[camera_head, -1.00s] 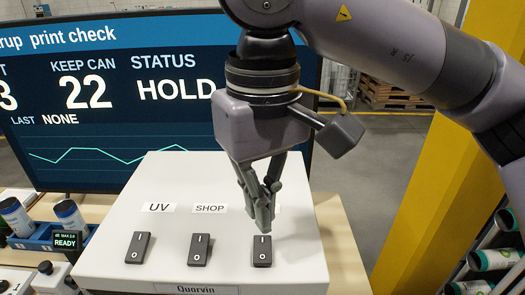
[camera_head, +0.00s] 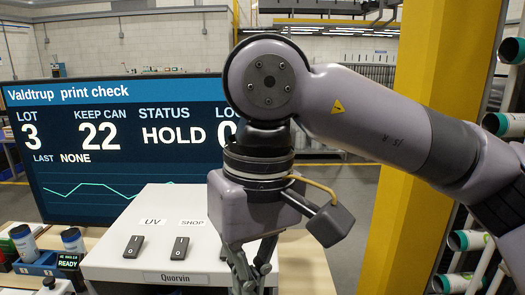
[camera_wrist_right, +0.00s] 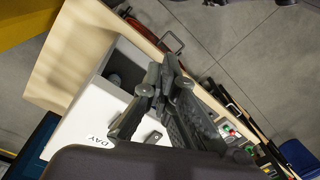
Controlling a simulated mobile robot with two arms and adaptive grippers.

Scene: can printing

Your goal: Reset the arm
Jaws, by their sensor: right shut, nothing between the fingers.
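My right gripper (camera_head: 252,275) is shut and empty, pointing down at the right side of a white switch box (camera_head: 110,250) marked Quorvin. The right wrist view shows the closed fingers (camera_wrist_right: 168,75) over the box (camera_wrist_right: 85,110) and a label reading DAY (camera_wrist_right: 103,140). Two dark rocker switches show in the head view, one under UV (camera_head: 133,246) and one under SHOP (camera_head: 180,247). My gripper hides the box's right part. I cannot tell if the fingers touch it. My left gripper is not in view.
A monitor (camera_head: 60,170) behind the box reads KEEP CAN 22, STATUS HOLD. A blue can holder (camera_head: 45,262) and a READY display (camera_head: 68,262) stand at the left. A yellow post (camera_head: 385,210) and a can rack (camera_head: 455,262) stand at the right.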

